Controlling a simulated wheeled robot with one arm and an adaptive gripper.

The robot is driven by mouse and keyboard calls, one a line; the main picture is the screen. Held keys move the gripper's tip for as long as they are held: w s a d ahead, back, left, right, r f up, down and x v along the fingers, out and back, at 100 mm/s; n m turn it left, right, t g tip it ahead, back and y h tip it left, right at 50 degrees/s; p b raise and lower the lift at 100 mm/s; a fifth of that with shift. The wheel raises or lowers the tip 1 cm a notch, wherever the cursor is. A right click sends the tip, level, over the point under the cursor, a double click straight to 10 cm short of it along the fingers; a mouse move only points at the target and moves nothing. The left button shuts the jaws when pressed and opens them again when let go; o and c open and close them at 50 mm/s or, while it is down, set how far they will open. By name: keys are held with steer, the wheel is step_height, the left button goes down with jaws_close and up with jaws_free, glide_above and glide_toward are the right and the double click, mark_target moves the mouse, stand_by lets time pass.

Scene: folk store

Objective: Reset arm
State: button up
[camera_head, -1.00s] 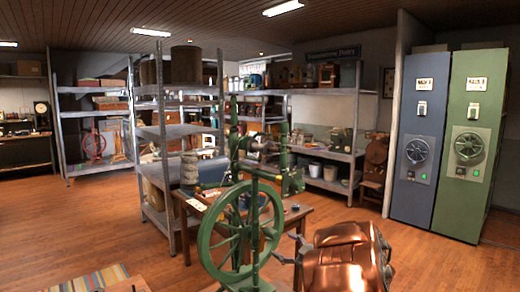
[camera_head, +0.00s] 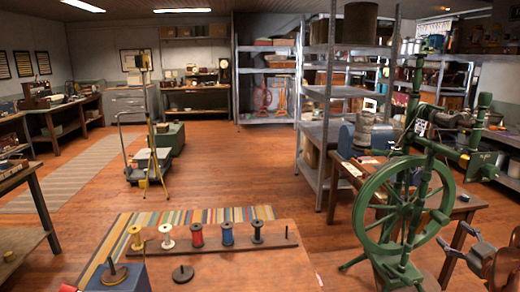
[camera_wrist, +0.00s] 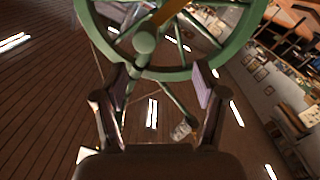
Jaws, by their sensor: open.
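My gripper (camera_wrist: 162,86) is open in the wrist view, its two fingers spread apart with nothing between them. A green spinning wheel (camera_wrist: 145,74) fills the top of that view, beyond the fingers; I cannot tell how far. In the head view the green spinning wheel (camera_head: 361,222) stands upright at the right, and my arm is only partly in view at the lower right edge.
A low wooden table (camera_head: 255,268) at the front bears a row of coloured spools (camera_head: 197,235). A small wooden table (camera_head: 340,180) and grey metal shelves (camera_head: 318,125) stand behind the wheel. A scale (camera_head: 147,160) stands mid-room. Wooden floor (camera_head: 235,170) is open left of the shelves.

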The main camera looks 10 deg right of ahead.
steer(key=w+r+g+h, duration=0.1)
steer(key=w+m+g+h, duration=0.1)
steer(key=w+h, duration=0.1)
steer(key=shift+a+r, duration=0.1)
steer(key=shift+r, duration=0.3)
steer(key=shift+w+a+r+m+g+h, duration=0.1)
steer(key=shift+a+r+m+g+h, duration=0.15)
steer(key=shift+m+g+h, duration=0.25)
steer(key=shift+a+r+m+g+h, duration=0.1)
steer(key=shift+r+m+g+h, duration=0.1)
steer(key=shift+m+g+h, duration=0.3)
steer(key=s+a+f+g+y, duration=0.2)
steer(key=s+a+g, duration=0.3)
steer(key=s+a, duration=0.6)
steer(key=s+a+f+m+g+y+p, duration=0.1)
steer(key=s+a+g, duration=0.4)
steer(key=s+a, duration=0.6)
steer(key=s+a+f+m+g+y, duration=0.1)
steer(key=s+a+f+g+y, duration=0.2)
steer(key=s+a, duration=0.8)
steer(key=a+f+g, duration=0.1)
steer(key=a+g, duration=0.1)
steer(key=a, duration=0.7)
steer(key=shift+s, duration=0.2)
steer(key=shift+f+m, duration=0.1)
steer(key=shift+m, duration=0.2)
